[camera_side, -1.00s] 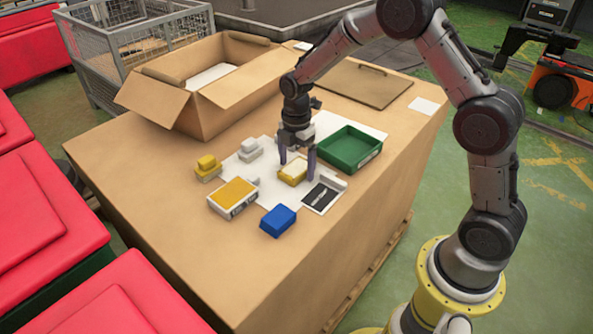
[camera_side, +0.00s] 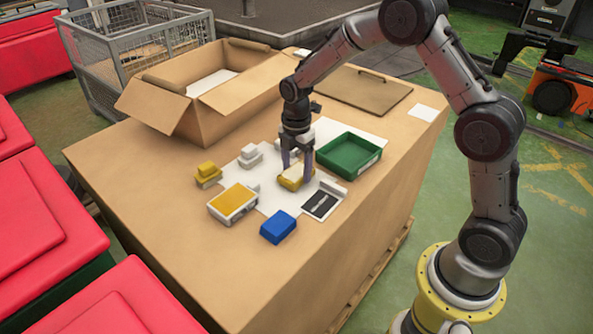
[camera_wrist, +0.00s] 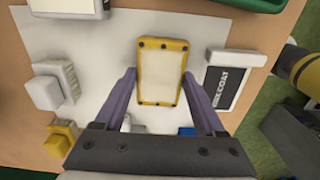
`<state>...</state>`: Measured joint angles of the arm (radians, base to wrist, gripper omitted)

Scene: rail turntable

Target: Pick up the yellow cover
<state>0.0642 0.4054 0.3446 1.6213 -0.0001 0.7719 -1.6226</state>
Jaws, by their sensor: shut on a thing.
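The yellow cover (camera_side: 293,181) is a small rectangular piece with a pale middle. In the wrist view the yellow cover (camera_wrist: 160,70) shows as a yellow frame with dark dots around a cream panel. My gripper (camera_side: 298,172) is shut on it, with one purple finger against each long side. In the wrist view my gripper (camera_wrist: 160,78) has its fingertips at the cover's left and right edges. The cover is at or just above the white sheet (camera_side: 272,200); I cannot tell whether it is clear of it.
A black-and-white card (camera_side: 322,204) lies close to the right. A blue block (camera_side: 278,226), a yellow-topped white box (camera_side: 233,203), a yellow stepped block (camera_side: 207,174) and a white stepped block (camera_side: 250,156) stand around. A green tray (camera_side: 349,152) and an open carton (camera_side: 205,85) are behind.

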